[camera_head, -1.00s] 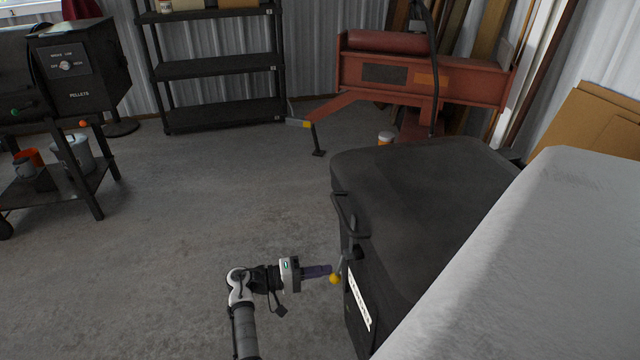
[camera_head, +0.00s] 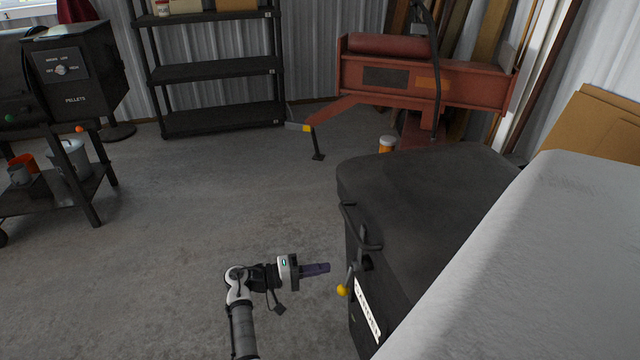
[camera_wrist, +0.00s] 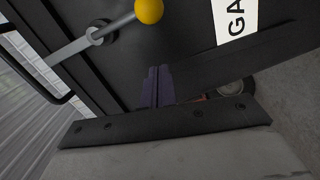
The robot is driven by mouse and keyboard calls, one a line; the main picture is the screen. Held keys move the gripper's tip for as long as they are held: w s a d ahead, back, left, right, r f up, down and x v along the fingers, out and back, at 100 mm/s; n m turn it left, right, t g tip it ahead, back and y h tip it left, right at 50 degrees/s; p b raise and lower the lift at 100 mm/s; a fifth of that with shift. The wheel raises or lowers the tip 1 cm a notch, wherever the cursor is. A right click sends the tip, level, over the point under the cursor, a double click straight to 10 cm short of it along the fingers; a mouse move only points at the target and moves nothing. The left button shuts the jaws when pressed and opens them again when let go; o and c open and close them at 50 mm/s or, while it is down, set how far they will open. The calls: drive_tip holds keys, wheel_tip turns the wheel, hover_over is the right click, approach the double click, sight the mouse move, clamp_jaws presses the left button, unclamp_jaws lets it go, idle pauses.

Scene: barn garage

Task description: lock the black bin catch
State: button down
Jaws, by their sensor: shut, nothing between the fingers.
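The black bin (camera_head: 430,200) stands at the centre right in the head view, lid down. Its catch is a grey metal lever with a yellow ball knob (camera_head: 343,290) on the front face, below a dark bar handle (camera_head: 362,232). In the wrist view the yellow knob (camera_wrist: 149,11) is at the top, and the lever (camera_wrist: 75,46) runs from it down-left through a round pivot. My gripper (camera_head: 328,268) is shut and empty, with purple fingers. It is left of the knob in the head view, apart from it. In the wrist view the fingertips (camera_wrist: 158,70) point at the bin front below the knob.
A white label (camera_head: 367,311) is on the bin front. A grey-white covered surface (camera_head: 500,270) fills the lower right. A red machine (camera_head: 430,75), black shelves (camera_head: 215,70) and a pellet grill (camera_head: 75,75) stand behind. The floor (camera_head: 200,200) left of the bin is clear.

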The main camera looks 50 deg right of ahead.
drive_tip(key=v, duration=0.9)
drive_tip(key=shift+a+b, duration=0.3)
drive_tip(key=shift+b, duration=0.05)
drive_tip(key=shift+w, duration=0.15)
